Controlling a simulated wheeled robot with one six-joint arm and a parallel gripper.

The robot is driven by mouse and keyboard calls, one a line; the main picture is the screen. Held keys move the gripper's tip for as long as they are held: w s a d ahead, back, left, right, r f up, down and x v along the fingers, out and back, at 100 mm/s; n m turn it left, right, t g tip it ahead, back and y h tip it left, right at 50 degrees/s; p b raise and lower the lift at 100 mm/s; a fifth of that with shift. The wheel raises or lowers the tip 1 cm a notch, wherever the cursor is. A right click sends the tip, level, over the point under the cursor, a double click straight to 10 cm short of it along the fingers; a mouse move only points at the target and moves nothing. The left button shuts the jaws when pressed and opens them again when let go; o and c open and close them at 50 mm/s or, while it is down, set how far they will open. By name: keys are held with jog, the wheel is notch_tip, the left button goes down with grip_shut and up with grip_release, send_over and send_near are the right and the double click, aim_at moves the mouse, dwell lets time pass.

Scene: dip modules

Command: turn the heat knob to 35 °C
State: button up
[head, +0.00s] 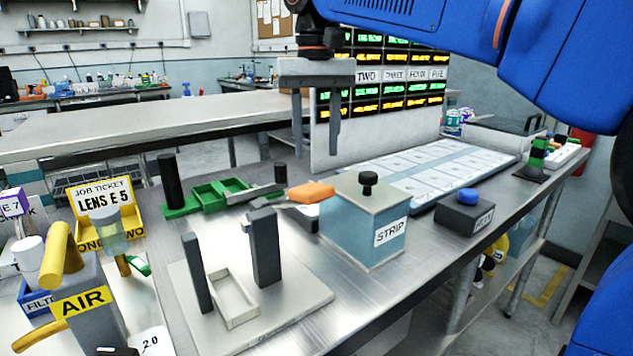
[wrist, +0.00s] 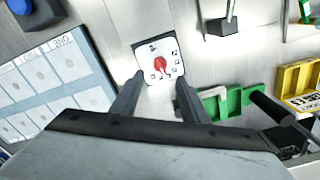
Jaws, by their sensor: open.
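The heat knob (wrist: 160,63) shows in the wrist view as a small red pointer on a white dial plate (wrist: 146,50) with dark marks around it. The marks are too small to read, so I cannot tell its setting. My gripper (wrist: 158,84) is open and empty, with its fingers on either side of the plate's near edge as seen from the wrist. In the head view my gripper (head: 315,152) hangs above the bench with fingers pointing down and apart.
A blue STRIP box (head: 347,235) with a black top knob stands close by. Behind it lies a pale gridded tray (head: 487,157).

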notch_tip(320, 180, down, 9)
jog(key=shift+r, duration=0.2)
dwell(0.3)
grip_shut()
